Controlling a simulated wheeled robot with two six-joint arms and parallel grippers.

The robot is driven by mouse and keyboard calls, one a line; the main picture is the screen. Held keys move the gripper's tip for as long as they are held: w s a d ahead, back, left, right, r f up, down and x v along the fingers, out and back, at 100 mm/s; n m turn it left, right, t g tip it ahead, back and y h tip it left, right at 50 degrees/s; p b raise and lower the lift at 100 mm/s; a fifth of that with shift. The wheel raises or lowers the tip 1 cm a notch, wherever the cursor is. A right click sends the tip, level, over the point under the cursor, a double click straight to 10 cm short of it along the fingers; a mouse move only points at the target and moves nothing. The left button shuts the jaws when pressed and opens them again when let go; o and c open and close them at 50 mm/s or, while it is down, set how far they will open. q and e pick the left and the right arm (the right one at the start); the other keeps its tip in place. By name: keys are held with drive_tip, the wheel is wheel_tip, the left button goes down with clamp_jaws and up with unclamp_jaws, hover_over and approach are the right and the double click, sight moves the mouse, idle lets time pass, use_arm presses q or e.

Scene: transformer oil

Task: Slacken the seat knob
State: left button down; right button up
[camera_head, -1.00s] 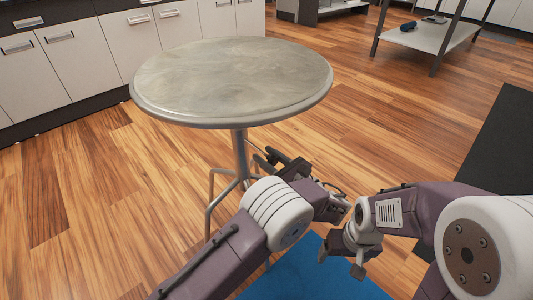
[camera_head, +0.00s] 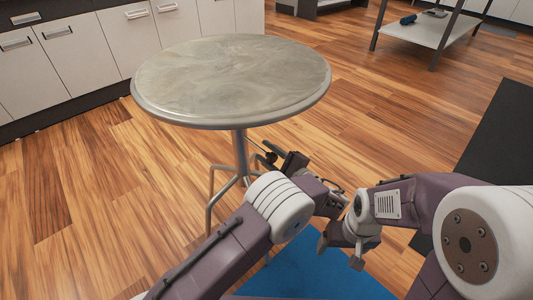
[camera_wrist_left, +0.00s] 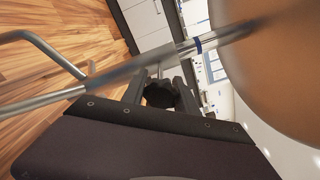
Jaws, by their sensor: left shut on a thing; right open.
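The stool has a round, worn grey seat (camera_head: 232,80) on a metal post (camera_head: 240,150). In the left wrist view, the seat's brown underside (camera_wrist_left: 280,60) fills the right side, and the post (camera_wrist_left: 130,73) crosses at a slant with a blue ring. The black seat knob (camera_wrist_left: 159,94) is beside the post, between the two fingers of my left gripper (camera_wrist_left: 160,99). In the head view, my left gripper (camera_head: 278,158) is below the seat, by the post, shut on the knob, which it largely hides there. My right gripper (camera_head: 340,256) is open and empty, low on the right.
A blue mat (camera_head: 310,272) lies on the wooden floor below my arms. White cabinets (camera_head: 85,55) stand behind on the left. A dark slab (camera_head: 500,140) is at the right, and a shelf rack (camera_head: 430,35) at the back right. The floor left of the stool is clear.

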use_arm(q)
drive_tip(key=n+b, duration=0.1)
drive_tip(key=n, duration=0.3)
drive_tip(key=shift+f+n, duration=0.1)
drive_tip(key=shift+n, duration=0.2)
drive_tip(key=n+b, duration=0.3)
drive_tip(key=n, duration=0.2)
drive_tip(key=shift+r+n+b, duration=0.2)
drive_tip(key=shift+n+b, duration=0.1)
drive_tip(key=c, duration=0.9)
unclamp_jaws()
drive_tip(key=shift+c, duration=0.2)
